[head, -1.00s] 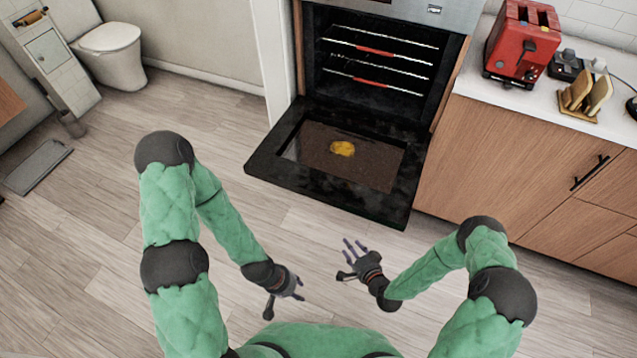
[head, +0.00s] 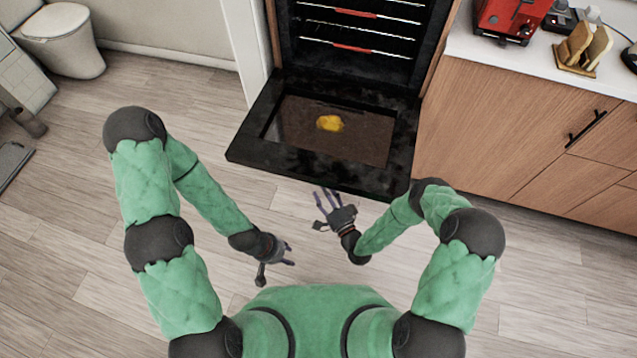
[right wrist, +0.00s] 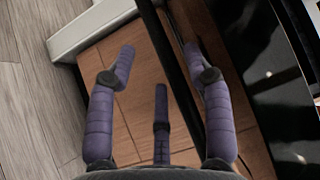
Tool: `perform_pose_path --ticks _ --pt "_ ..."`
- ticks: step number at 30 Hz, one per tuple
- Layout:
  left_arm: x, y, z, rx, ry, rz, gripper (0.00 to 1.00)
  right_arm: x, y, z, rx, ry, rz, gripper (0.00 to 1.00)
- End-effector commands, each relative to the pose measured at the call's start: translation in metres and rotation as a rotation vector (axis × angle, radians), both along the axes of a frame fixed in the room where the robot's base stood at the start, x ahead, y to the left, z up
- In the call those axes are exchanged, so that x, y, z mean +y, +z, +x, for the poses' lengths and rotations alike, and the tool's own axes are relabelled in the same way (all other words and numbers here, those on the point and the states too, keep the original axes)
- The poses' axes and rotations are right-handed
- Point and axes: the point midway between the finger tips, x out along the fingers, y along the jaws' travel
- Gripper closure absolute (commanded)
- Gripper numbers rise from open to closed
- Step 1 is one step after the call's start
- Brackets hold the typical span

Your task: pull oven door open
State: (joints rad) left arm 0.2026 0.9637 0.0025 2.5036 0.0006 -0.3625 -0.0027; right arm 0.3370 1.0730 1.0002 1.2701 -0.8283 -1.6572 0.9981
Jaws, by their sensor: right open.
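The oven door (head: 252,136) is folded down, lying open in front of the black oven cavity (head: 381,54) in the head view. A yellow patch (head: 330,123) shows on its inner glass. My right gripper (head: 325,205) is open and empty, fingers spread, close to the door's front edge; I cannot tell whether it touches. In the right wrist view its fingers (right wrist: 159,62) hold nothing, with brown wood behind them and a glossy black surface to the right. My left gripper (head: 284,258) is lower and further from the door, fingers apart and empty.
Wooden cabinets (head: 490,125) with a white counter stand right of the oven. A toilet (head: 62,40) is at the far left. The wooden floor (head: 70,240) at left is clear.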

Motion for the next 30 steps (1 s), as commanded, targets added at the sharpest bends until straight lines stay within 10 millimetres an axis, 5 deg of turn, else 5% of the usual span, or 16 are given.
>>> perform_pose_path --ticks 9,20,26,30 --pt "0.000 -0.011 0.000 0.000 0.000 0.000 0.60 0.017 0.004 0.033 -0.001 0.001 -0.001 0.49" --pt "0.000 -0.011 0.000 0.000 0.000 0.000 0.60 0.019 0.005 0.037 0.000 -0.001 0.000 0.49" --pt "0.000 -0.011 0.000 0.000 0.000 0.000 0.60 0.019 0.005 0.037 0.000 -0.001 0.000 1.00" --pt "0.000 -0.011 0.000 0.000 0.000 0.000 0.60 0.019 0.005 0.037 0.000 -0.001 0.000 1.00"
